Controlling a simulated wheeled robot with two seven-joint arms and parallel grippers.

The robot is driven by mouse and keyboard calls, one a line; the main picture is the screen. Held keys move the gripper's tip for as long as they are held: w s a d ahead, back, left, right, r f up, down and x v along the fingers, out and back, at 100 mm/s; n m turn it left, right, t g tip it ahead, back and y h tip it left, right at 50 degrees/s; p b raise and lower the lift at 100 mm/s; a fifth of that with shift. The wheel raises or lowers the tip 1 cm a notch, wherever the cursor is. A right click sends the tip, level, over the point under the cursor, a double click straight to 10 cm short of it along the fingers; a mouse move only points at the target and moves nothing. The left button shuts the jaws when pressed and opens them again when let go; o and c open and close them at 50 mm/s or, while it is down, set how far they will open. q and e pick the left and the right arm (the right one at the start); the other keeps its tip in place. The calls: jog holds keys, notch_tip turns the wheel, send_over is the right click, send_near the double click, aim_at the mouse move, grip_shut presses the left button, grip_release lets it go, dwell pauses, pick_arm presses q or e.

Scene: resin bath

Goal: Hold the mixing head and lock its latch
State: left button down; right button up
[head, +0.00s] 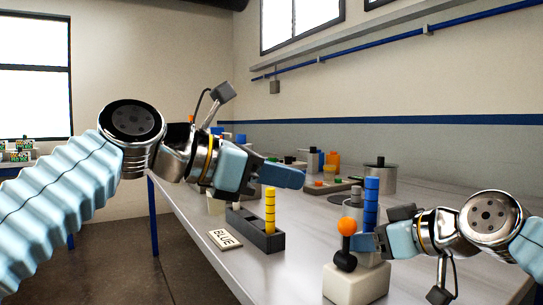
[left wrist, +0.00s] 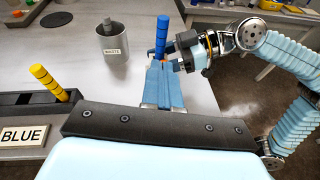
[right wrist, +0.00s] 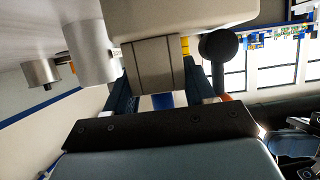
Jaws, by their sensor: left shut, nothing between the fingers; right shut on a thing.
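The mixing head looks like a pale block (head: 352,285) with a black-jointed latch lever and an orange knob (head: 347,227); the knob stands above the black joint. A blue banded stick (head: 371,200) rises upright at the block, also in the left wrist view (left wrist: 161,36). My right gripper (head: 374,242) is shut on the mixing head's upper part; the right wrist view shows a grey-beige piece (right wrist: 154,66) between its fingers. My left gripper (head: 296,178) is shut and empty, above the bench and left of the knob. The latch catch is not visible.
A dark rack (head: 262,238) holds a yellow banded stick (head: 269,205) beside a BLUE label (head: 225,239). A grey WASTE cup (left wrist: 112,46) stands behind. Bottles and a metal pot (head: 380,178) are further back. Bench space between rack and block is clear.

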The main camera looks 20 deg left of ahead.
pick_arm(q)
jog(key=r, duration=0.1)
jog(key=s+a+r, duration=0.1)
jog(key=r, duration=0.1)
jog(key=shift+s+a+r, duration=0.15)
jog(key=shift+s+a, duration=0.1)
jog(key=shift+a, duration=0.1)
pick_arm(e)
jog(key=o, duration=1.4)
